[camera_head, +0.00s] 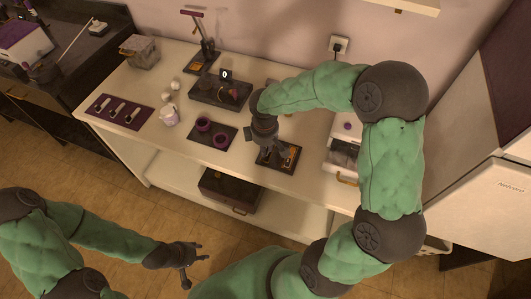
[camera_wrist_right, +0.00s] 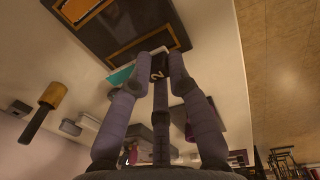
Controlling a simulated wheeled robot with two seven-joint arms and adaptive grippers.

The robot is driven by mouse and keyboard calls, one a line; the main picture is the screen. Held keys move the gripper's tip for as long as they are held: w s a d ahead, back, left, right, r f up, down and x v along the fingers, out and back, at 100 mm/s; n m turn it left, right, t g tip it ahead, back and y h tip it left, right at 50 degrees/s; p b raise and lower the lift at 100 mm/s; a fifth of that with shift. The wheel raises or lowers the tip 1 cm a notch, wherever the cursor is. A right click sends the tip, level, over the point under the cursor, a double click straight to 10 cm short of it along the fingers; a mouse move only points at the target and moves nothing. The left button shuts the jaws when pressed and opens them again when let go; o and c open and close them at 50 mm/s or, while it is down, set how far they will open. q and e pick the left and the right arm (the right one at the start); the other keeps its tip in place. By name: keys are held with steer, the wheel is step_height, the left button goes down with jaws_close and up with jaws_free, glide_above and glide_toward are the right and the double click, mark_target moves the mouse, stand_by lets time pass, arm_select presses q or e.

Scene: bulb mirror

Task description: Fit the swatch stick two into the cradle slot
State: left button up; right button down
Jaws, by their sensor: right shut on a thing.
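My right gripper (camera_head: 268,147) points down over the dark cradle (camera_head: 289,158) with orange-lined slots. In the right wrist view my right gripper (camera_wrist_right: 157,82) is shut on swatch stick two, a dark piece marked "2" (camera_wrist_right: 157,73). A teal and white part (camera_wrist_right: 121,75) shows beside its left finger. The cradle (camera_wrist_right: 96,38) is at the top of that view, near the stick; I cannot tell whether they touch. In the head view the gripper hides the stick. My left gripper (camera_head: 190,262) is open and empty in front of the counter.
A purple mat (camera_head: 97,108) with several swatch sticks lies at the counter's left. Two dark purple cups (camera_head: 212,131) stand left of the cradle. Behind are a dark box (camera_head: 215,96), a stand (camera_head: 204,50) and a grey container (camera_head: 140,52). A white drawer unit (camera_head: 345,150) stands right of the cradle.

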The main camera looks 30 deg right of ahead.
steer(key=shift+f+b, duration=0.5)
steer(key=shift+f, duration=0.85)
steer(key=shift+s+f, duration=0.1)
steer(key=shift+f, duration=0.1)
steer(key=c, duration=1.2)
jaws_free()
steer(key=shift+o, duration=0.2)
steer(key=shift+r, duration=0.6)
step_height(320, 180, up, 11)
steer(key=p, duration=0.4)
steer(key=shift+s+a, duration=0.3)
